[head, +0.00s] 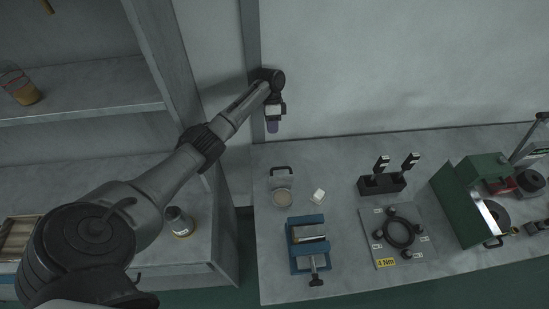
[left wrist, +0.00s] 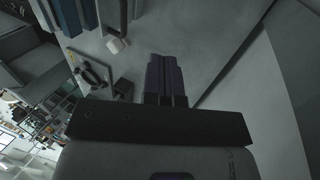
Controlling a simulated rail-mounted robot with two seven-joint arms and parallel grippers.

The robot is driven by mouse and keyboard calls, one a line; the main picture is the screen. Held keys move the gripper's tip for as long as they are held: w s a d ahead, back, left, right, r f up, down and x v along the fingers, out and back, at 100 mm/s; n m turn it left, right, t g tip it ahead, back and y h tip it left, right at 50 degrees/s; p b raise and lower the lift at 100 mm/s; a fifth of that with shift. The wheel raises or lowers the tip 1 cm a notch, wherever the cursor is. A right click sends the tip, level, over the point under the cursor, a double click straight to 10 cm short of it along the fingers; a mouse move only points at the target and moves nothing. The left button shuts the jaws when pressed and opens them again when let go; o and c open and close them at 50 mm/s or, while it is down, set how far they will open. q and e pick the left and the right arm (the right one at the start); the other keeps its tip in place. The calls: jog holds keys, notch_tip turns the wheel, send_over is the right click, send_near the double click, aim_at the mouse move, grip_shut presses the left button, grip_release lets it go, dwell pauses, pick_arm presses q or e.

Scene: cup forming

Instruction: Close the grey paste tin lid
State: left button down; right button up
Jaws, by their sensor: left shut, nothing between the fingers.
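The grey paste tin (head: 282,198) sits on the bench near its left end in the head view. Its round, pale opening shows, and the lid (head: 281,178) stands raised at its far side with a dark handle at the top edge. My left gripper (head: 273,127) is above and beyond the tin, apart from it, with its fingers pointing down. In the left wrist view its fingers (left wrist: 166,62) are together with nothing between them. My right gripper is not in view.
A small white block (head: 318,195) lies right of the tin, and a blue vise (head: 308,244) stands in front. A black holder (head: 382,183), a plate with a black ring (head: 375,250) and a green machine (head: 463,200) are farther right. The wall is close behind the gripper.

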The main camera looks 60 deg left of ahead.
pick_arm(q)
jog(key=s+d+f+p, duration=0.2)
jog(key=s+d+f, duration=0.1)
jog(key=d+f, duration=0.4)
jog(key=shift+s+f, duration=0.4)
jog(key=shift+f, duration=0.55)
